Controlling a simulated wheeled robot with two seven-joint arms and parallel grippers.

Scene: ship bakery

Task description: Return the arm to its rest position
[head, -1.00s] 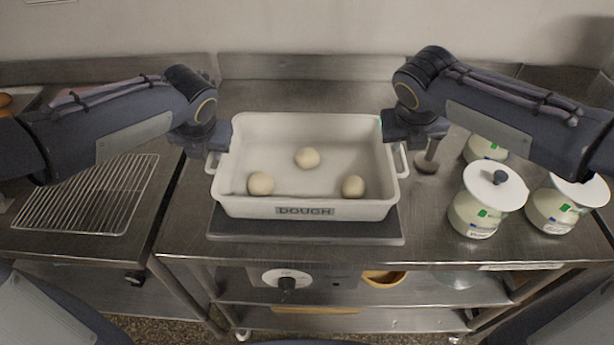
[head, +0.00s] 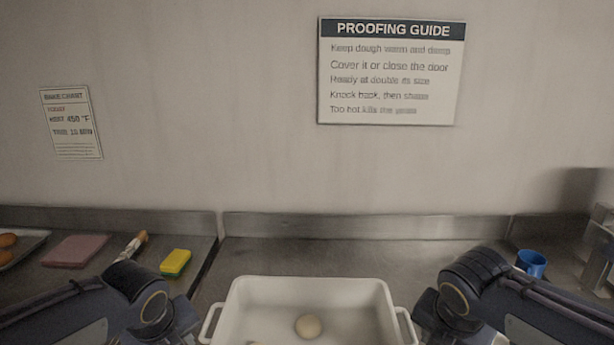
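Both my arms reach in low in the head view, one on each side of the white dough tub (head: 378,292). The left arm's wrist is left of the tub and the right arm's wrist is right of it. Both grippers are below the picture's bottom edge, so their fingers are hidden.
A yellow-green sponge (head: 175,263), a brush (head: 133,246), a pink cloth (head: 75,251) and a tray with brown rolls (head: 8,241) lie at left. A blue cup (head: 531,263) stands behind my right arm. The steel counter (head: 300,255) behind the tub is clear. A proofing sign (head: 390,72) hangs on the wall.

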